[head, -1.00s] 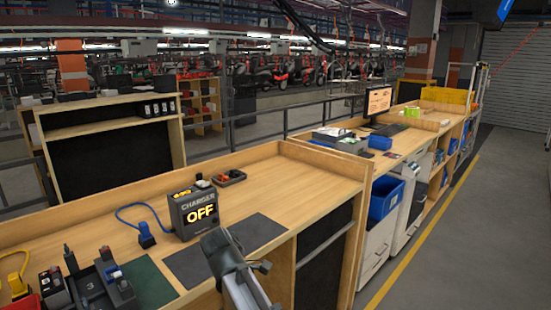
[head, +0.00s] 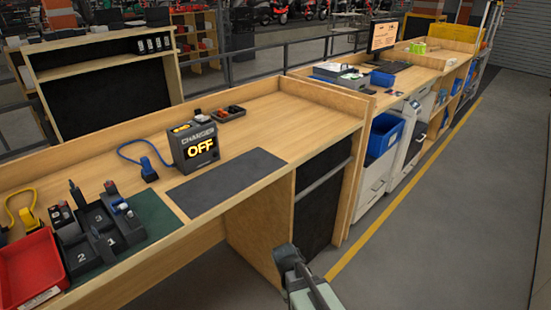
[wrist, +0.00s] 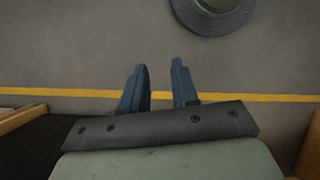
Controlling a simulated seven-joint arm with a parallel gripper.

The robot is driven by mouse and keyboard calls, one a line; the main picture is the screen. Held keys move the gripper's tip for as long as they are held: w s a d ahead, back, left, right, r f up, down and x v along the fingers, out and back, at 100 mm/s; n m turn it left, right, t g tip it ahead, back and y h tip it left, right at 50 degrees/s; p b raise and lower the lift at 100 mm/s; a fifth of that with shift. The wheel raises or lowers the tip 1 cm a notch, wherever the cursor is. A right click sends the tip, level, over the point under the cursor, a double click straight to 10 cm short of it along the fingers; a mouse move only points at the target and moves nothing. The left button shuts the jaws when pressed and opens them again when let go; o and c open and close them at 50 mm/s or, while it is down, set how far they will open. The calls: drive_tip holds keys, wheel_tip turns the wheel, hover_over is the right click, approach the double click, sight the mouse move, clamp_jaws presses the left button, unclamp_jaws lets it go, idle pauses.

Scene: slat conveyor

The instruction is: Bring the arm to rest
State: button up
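My gripper (wrist: 160,82) is open and empty in the wrist view, its two blue fingers apart with grey floor behind them. In the head view, the end of my arm (head: 290,262) is at the bottom, in front of the wooden workbench (head: 262,205) and apart from its top. The fingers cannot be made out there.
A dark mat (head: 226,180) lies before the charger. At left are a red tray (head: 30,272), a black numbered holder (head: 98,240) and a blue plug (head: 148,169) on a cable. A yellow line (head: 405,210) crosses the open floor at right.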

drive_tip(key=s+d+f+m+g+y, duration=0.1)
drive_tip(key=s+d+f+m, duration=0.1)
drive_tip(key=s+f+m, duration=0.2)
drive_tip(key=s+d+f+m+g+y, duration=0.1)
drive_tip(key=s+d+f+m, duration=0.2)
drive_tip(key=s+f, duration=0.8)
drive_tip(key=s+d+f+m+g+y, duration=0.1)
drive_tip(key=s+d+f+m, duration=0.2)
drive_tip(key=s+f, duration=0.4)
drive_tip(key=shift+s+f+m+y, duration=0.15)
drive_tip(key=shift+s+m+y, duration=0.25)
drive_tip(key=shift+m, duration=0.4)
